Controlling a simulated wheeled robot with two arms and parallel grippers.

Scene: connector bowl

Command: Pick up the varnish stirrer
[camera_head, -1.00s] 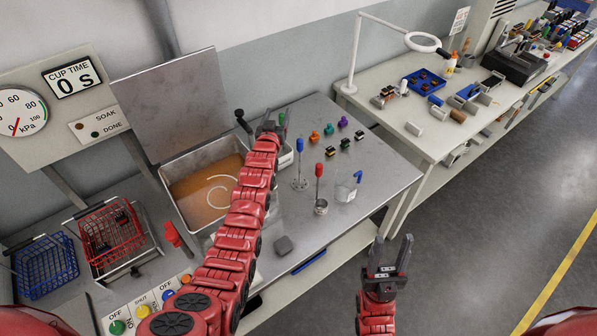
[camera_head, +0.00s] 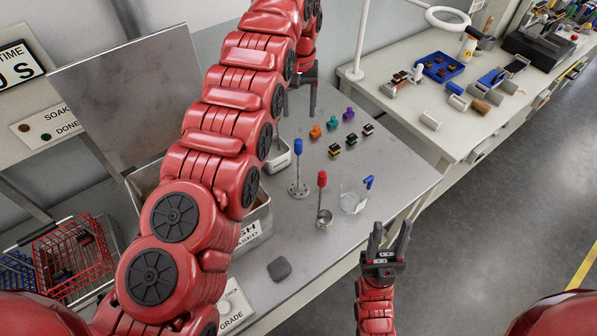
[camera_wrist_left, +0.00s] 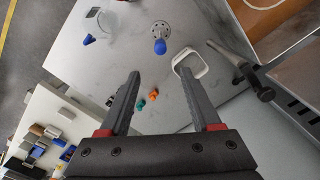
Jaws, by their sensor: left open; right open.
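A blue-handled rod on a perforated disc (camera_head: 298,170) stands upright on the grey bench; it looks like the stirrer, though I cannot be sure. In the left wrist view its blue knob (camera_wrist_left: 160,46) is seen from above, beyond my fingertips. A red-handled rod with a small metal cup (camera_head: 323,200) stands to its right, beside a clear beaker with a blue handle (camera_head: 354,196). My left gripper (camera_head: 299,105) is open and empty above the bench, behind the blue-handled rod; its fingers (camera_wrist_left: 160,76) are spread. My right gripper (camera_head: 391,230) is open and empty near the bench's right edge.
Small orange, green, purple and dark parts (camera_head: 332,124) stand behind the rods. A white-rimmed tray (camera_wrist_left: 190,64) is beside the blue-handled rod. My left arm hides much of the large tank (camera_head: 262,215). A grey block (camera_head: 279,268) lies at the front.

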